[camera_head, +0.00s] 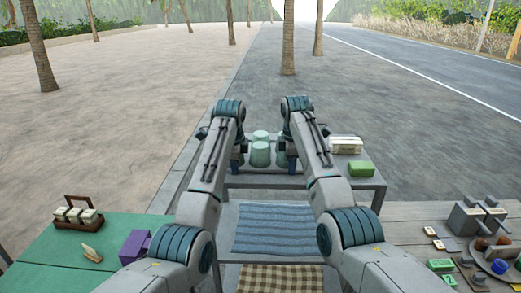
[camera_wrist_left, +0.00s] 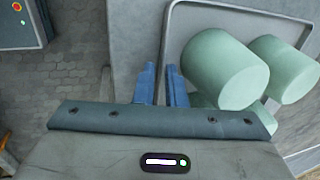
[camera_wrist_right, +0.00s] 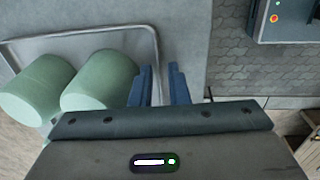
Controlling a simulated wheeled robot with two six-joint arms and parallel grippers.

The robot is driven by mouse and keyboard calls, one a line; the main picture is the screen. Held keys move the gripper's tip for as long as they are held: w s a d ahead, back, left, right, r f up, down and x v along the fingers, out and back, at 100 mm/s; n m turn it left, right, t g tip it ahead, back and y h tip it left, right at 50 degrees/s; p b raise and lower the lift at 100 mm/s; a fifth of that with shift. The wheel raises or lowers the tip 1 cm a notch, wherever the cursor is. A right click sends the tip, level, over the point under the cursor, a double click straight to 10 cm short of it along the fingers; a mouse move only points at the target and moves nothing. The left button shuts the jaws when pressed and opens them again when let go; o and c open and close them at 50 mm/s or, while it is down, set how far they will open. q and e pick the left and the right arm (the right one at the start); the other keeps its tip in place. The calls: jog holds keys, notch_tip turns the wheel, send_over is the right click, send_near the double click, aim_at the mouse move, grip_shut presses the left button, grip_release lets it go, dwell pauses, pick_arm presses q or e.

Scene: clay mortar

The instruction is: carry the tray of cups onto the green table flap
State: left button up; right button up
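The grey tray (camera_wrist_left: 185,25) has a raised rim and carries pale green cups (camera_head: 260,153), standing upside down, at the grey table (camera_head: 250,182) ahead. The cups also show in the right wrist view (camera_wrist_right: 100,80). My left gripper (camera_wrist_left: 163,80) is at the tray's left side, its narrowly spaced blue fingers on either side of the rim. My right gripper (camera_wrist_right: 160,80) is placed likewise at the right side. Both appear shut on the rim. Whether the tray touches the table is hidden. The green table surface (camera_head: 120,228) is at the left front.
A white box (camera_head: 345,145) and a green box (camera_head: 361,169) stand right of the tray. A caddy (camera_head: 78,214), a small tan piece (camera_head: 92,254) and a purple block (camera_head: 134,246) are on the green surface. A cluttered wooden table (camera_head: 410,212) stands right.

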jog(key=shift+w+f, duration=0.15)
jog(key=shift+f, duration=0.15)
grip_shut()
jog(key=shift+r, duration=0.1)
dwell(1.4)
